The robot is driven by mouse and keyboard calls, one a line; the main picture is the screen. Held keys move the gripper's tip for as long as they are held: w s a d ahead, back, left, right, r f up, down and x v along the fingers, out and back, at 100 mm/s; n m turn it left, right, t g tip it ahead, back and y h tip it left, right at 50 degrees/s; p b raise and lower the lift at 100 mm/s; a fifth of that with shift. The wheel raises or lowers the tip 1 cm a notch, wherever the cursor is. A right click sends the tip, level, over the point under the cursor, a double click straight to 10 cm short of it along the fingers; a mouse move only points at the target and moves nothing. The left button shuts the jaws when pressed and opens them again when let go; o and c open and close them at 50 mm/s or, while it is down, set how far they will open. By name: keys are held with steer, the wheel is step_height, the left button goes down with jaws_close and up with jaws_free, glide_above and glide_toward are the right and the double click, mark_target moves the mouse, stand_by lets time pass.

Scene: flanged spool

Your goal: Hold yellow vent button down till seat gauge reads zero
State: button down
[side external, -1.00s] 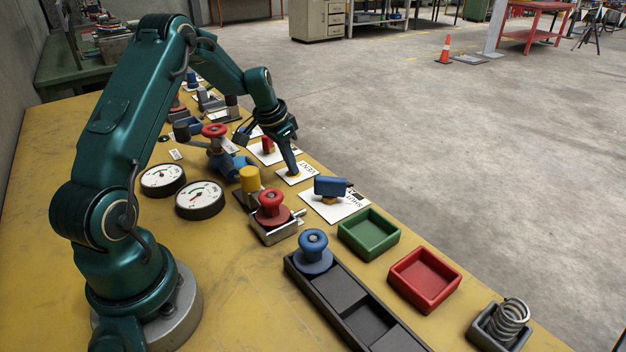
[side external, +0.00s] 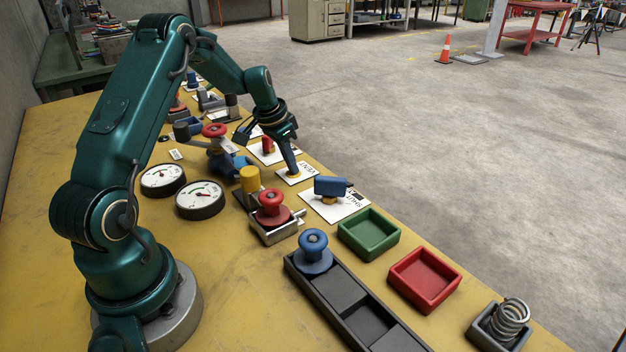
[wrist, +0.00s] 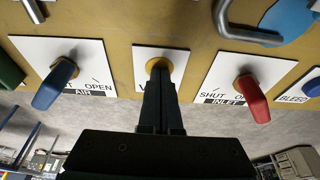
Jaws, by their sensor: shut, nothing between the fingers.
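The yellow vent button (wrist: 153,64) sits on a white plate (wrist: 176,56) in the wrist view; only its rim shows around my fingers. Two round white gauges, one farther (side external: 162,179) and one nearer (side external: 200,197), lie on the yellow bench. Their lettering is too small to read, so I cannot tell which is the seat gauge.
A blue AIR handle (wrist: 55,86) and a red INLET handle (wrist: 253,98) flank the vent plate. A yellow-capped post (side external: 250,179), a red spool (side external: 270,205) in a clamp and green (side external: 368,234) and red (side external: 424,278) trays stand nearby.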

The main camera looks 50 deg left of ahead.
mark_target(291, 174)
step_height(291, 174, up, 4)
steer(key=shift+f, duration=0.25)
steer(key=v, duration=1)
steer(key=shift+r, duration=0.2)
steer(key=shift+w, duration=0.1)
steer(key=s+d+r+m+t, duration=0.1)
steer(key=s+d+r+m, duration=0.1)
steer(key=d+r, duration=0.35)
steer(key=s+d+r+m+t, duration=0.1)
steer(key=s+d+r, duration=0.15)
steer(key=d, duration=0.65)
steer(key=s+d+f+n, duration=0.1)
steer(key=s+d+f, duration=0.2)
steer(key=s, duration=0.3)
steer(key=s+d+f+n, duration=0.1)
steer(key=s+d+f, duration=0.2)
steer(key=s, duration=0.4)
steer(key=shift+d+f+n, duration=0.3)
steer(key=shift+d+n, duration=0.1)
steer(key=shift+d, duration=0.05)
steer(key=shift+s, duration=0.15)
